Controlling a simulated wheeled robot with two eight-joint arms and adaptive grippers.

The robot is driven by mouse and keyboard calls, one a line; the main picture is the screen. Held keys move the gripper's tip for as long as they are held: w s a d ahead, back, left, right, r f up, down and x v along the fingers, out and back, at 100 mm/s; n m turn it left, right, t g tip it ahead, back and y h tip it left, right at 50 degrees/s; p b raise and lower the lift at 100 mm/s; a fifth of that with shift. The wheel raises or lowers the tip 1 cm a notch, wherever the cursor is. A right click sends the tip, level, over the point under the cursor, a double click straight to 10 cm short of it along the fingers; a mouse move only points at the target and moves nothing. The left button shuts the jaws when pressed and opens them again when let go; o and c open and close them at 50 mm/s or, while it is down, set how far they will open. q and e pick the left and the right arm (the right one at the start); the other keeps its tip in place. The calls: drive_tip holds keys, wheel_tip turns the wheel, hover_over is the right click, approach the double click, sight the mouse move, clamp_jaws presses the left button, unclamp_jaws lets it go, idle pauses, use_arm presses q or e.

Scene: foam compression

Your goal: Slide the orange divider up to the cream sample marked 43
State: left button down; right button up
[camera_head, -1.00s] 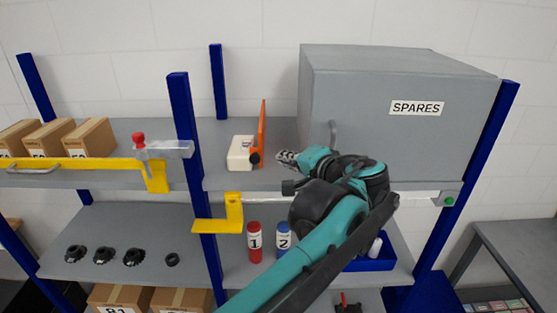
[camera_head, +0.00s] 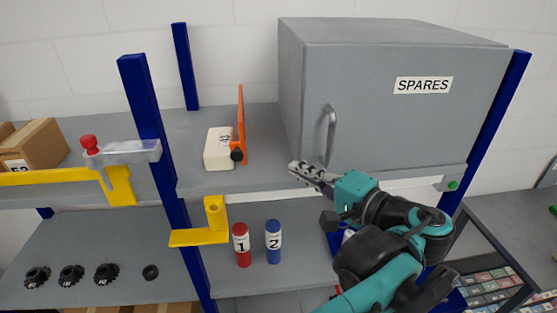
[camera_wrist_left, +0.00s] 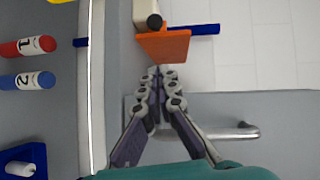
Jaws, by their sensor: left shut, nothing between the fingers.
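The orange divider (camera_head: 241,120) stands upright on the upper shelf, with a black knob at its front. The cream sample (camera_head: 217,150) lies right beside it on the left; its label is only partly readable. The two look very close or touching. In the left wrist view the divider (camera_wrist_left: 170,46) is ahead of the fingers, with the sample (camera_wrist_left: 143,12) just behind it. My left gripper (camera_head: 293,168) is shut and empty, to the right of the divider with a clear gap, in front of the SPARES cabinet. My right gripper is not in view.
The grey SPARES cabinet (camera_head: 375,120) with its handle (camera_head: 328,135) stands close behind and right of my left gripper. A blue post (camera_head: 155,145) and yellow bracket (camera_head: 213,215) are at the left. Bottles 1 (camera_head: 241,245) and 2 (camera_head: 273,242) stand on the lower shelf.

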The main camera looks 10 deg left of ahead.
sight(242, 155)
use_arm(q)
drive_tip(key=p+x, duration=0.1)
drive_tip(key=x, duration=0.8)
drive_tip(key=shift+w+a+p, duration=0.3)
drive_tip(key=shift+p, duration=0.05)
drive_tip(key=shift+s+a+f+p, duration=0.1)
drive_tip(key=shift+s+a+p, duration=0.1)
drive_tip(key=shift+a, duration=0.25)
drive_tip(key=shift+s+a+p, duration=0.15)
drive_tip(key=shift+s+a, duration=0.1)
drive_tip(key=shift+a, duration=0.25)
drive_tip(key=shift+s+a+f, duration=0.1)
drive_tip(key=shift+s+a, duration=0.1)
drive_tip(key=shift+a, duration=0.5)
drive_tip(key=shift+w+f, duration=0.15)
drive_tip(key=shift+w, duration=0.05)
drive_tip(key=shift+s, duration=0.15)
drive_tip(key=shift+s+a, duration=0.2)
drive_tip(key=shift+a, duration=0.45)
drive_tip(key=shift+w+d, duration=0.1)
drive_tip(key=shift+w, duration=0.05)
